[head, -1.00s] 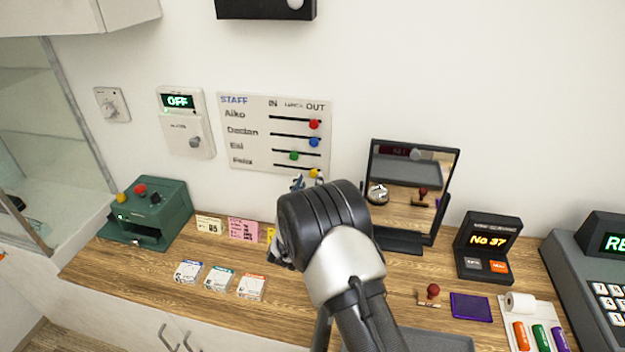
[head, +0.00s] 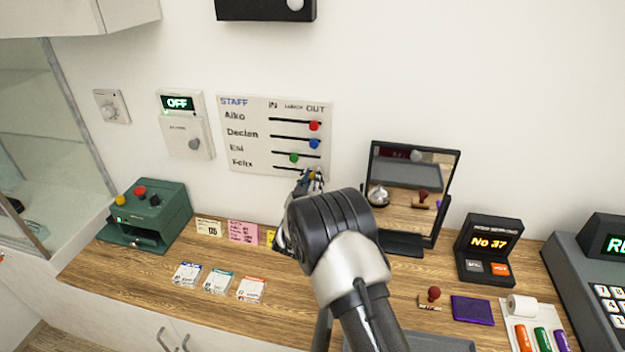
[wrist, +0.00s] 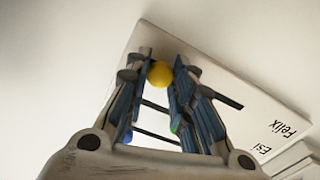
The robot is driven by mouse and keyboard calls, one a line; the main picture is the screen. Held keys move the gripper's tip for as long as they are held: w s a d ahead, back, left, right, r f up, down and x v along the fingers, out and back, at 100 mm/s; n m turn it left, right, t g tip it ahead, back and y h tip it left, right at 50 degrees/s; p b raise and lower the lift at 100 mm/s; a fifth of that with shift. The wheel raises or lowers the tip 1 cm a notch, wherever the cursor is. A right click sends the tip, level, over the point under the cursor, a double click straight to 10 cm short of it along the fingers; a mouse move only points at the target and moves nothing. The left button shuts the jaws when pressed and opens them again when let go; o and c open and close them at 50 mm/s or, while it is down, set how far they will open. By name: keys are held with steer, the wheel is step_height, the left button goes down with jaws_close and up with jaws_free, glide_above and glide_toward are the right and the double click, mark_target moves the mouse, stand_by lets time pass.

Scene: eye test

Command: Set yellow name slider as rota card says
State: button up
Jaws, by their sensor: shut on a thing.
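The white staff board (head: 250,150) on the wall has rows for Aiko, Declan, Esi and Felix, with headings IN, LUNCH and OUT. The yellow slider knob (head: 312,175) is in the bottom row, Felix, near the OUT end of its track. My gripper (head: 309,182) is at this knob and partly hides it. In the wrist view, my gripper (wrist: 161,78) is shut on the yellow knob (wrist: 160,73). Red (head: 314,126) and blue (head: 314,143) knobs stand towards OUT; the green knob (head: 294,158) is further left. I cannot tell which card is the rota card.
A cream card (head: 208,227), a pink card (head: 242,232) and a partly hidden yellow card (head: 270,237) stand on the wooden counter (head: 140,270); their writing is too small to read. A mirror (head: 412,190) stands right of my gripper. A green machine (head: 155,215) stands left.

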mark_target(296, 169)
jaws_close()
steer(key=shift+a, duration=0.1)
steer(key=a+b, duration=0.1)
steer(key=a, duration=0.2)
steer(key=w+a+b, duration=0.1)
steer(key=a, duration=0.1)
steer(key=shift+w+a+b, duration=0.1)
steer(key=shift+a+b, duration=0.2)
steer(key=shift+a, duration=0.1)
steer(key=shift+r, duration=0.1)
steer(key=o, duration=0.6)
jaws_free()
